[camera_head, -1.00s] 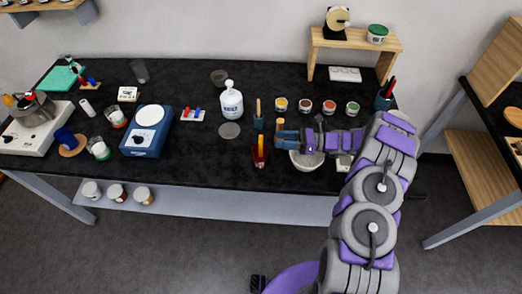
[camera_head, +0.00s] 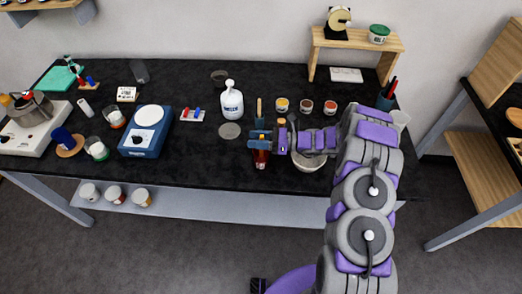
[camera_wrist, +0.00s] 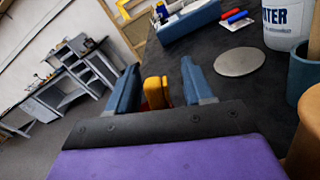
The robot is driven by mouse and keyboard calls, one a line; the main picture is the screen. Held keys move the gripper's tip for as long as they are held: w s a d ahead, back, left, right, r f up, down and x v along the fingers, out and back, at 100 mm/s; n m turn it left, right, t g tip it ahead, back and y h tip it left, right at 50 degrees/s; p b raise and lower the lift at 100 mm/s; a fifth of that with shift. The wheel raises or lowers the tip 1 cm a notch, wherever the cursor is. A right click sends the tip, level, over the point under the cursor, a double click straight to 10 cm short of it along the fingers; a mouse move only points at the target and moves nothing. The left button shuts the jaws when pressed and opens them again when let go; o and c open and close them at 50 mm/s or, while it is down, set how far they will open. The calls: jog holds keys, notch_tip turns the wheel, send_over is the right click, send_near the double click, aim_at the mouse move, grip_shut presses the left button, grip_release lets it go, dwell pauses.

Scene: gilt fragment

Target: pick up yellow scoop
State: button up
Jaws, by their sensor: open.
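The yellow scoop shows in the wrist view as an upright yellow-orange handle (camera_wrist: 154,92) between my two blue fingers. Its lower part is hidden behind my gripper's dark edge. In the head view my gripper (camera_head: 257,140) hides most of the scoop, above a dark red cup (camera_head: 261,160) at the table's front. My gripper also shows in the wrist view (camera_wrist: 160,82), open, with one finger on each side of the handle. A gap shows between the handle and the right finger; contact on the left is unclear.
Just behind my gripper is a blue-teal cup (camera_wrist: 304,76) with a handled tool. A grey disc (camera_head: 229,131), a white bottle (camera_head: 232,101) and a blue scale (camera_head: 146,141) stand left. Several small jars (camera_head: 305,106) line the back right.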

jog(key=shift+d, duration=0.15)
grip_shut()
jog(key=shift+r, duration=0.1)
notch_tip(320, 180, up, 10)
jog(key=p, duration=0.1)
jog(key=shift+p, duration=0.4)
